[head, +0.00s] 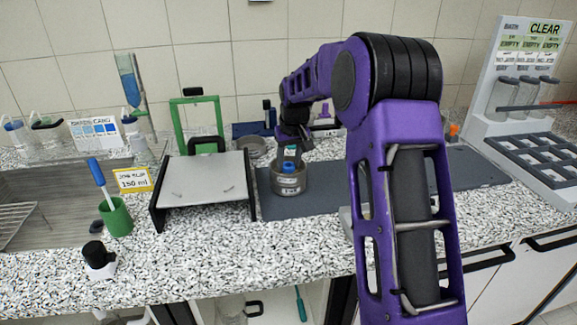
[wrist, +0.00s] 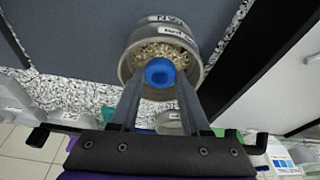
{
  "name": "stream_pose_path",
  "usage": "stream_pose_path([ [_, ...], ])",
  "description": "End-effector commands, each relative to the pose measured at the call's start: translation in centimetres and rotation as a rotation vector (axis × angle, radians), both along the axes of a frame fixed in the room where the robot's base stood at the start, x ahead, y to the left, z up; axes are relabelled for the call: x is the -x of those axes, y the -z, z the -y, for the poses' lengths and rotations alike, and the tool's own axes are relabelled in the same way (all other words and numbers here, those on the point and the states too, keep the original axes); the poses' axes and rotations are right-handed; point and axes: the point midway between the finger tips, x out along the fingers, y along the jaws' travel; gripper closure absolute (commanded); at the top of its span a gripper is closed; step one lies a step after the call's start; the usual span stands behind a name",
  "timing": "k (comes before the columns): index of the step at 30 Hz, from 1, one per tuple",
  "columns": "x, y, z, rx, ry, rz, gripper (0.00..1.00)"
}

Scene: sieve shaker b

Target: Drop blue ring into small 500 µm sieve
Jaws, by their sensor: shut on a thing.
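My gripper (head: 290,153) points down over a round metal sieve-like vessel (head: 289,184) on the dark mat. My gripper also shows in the wrist view (wrist: 158,80), shut on the blue ring (wrist: 160,71). The blue ring (head: 289,168) is at the vessel's mouth, above pale grains (wrist: 166,51) inside it. I cannot tell whether the ring touches the grains. The vessel's wall (wrist: 128,66) carries labels too small to read surely, so I cannot confirm it as the 500 µm sieve. A second round metal vessel (head: 252,149) stands behind.
A grey sloped plate on a black frame (head: 203,179) stands close left of the vessel. A green frame (head: 198,116) rises behind it. A green cup (head: 116,217) stands farther left. A white rack (head: 530,145) is at the right. The dark mat (head: 465,170) has free room.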

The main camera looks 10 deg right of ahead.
Motion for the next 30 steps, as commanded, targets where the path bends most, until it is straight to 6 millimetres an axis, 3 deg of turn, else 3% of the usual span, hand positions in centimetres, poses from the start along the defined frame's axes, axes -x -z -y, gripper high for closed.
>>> stream_pose_path([
  [3,0.02,1.04,-0.01,0.000,0.000,-0.001,1.00],
  [14,0.01,1.41,-0.02,0.000,-0.001,0.000,1.00],
  [15,0.00,1.44,-0.02,0.000,-0.001,0.001,0.52],
  [20,-0.01,1.35,-0.02,0.000,-0.001,0.001,0.23],
  [30,-0.02,0.90,-0.01,0.000,-0.001,0.001,0.23],
])
